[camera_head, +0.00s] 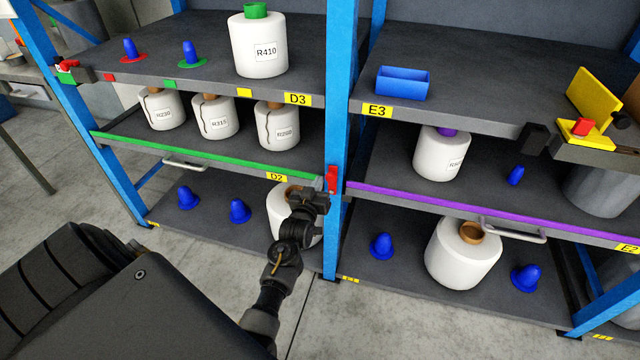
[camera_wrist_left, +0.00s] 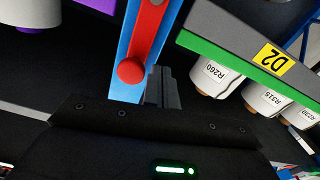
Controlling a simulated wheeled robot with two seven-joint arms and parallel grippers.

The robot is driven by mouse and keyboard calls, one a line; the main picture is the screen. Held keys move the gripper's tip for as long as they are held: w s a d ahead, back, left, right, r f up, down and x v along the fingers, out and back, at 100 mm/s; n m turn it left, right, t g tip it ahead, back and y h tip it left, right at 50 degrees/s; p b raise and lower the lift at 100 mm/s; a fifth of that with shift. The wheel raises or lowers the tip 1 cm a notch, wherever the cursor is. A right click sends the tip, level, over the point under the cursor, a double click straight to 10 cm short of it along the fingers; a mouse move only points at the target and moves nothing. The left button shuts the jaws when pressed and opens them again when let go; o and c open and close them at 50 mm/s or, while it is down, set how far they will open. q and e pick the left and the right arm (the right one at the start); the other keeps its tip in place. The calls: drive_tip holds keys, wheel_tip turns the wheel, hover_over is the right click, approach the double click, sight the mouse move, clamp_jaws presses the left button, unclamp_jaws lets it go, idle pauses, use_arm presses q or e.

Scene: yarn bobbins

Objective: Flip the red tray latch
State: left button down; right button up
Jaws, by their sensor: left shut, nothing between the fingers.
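A red latch (camera_head: 332,178) is on the blue post between the D2 bay and the purple-edged shelf. The left wrist view shows it as a red bar with a round red knob (camera_wrist_left: 131,71) at its end, against the blue post. My left gripper (camera_head: 322,190) is at the end of the green-edged D2 tray (camera_head: 210,153), close beside the latch. In the left wrist view its fingers (camera_wrist_left: 162,88) are shut and empty, just right of the knob. I cannot tell whether they touch it. My right gripper is not in view.
White bobbins (camera_head: 277,125) stand on the D2 tray, and another bobbin (camera_head: 285,210) stands below, partly behind my left arm. The purple-edged tray (camera_head: 400,197) lies right of the post.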

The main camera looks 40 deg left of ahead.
use_arm(q)
drive_tip(key=shift+s+a, duration=0.1)
drive_tip(key=shift+a, duration=0.05)
drive_tip(key=p+v, duration=0.4)
drive_tip(key=v, duration=0.4)
drive_tip(key=shift+f, duration=0.1)
idle(0.4)
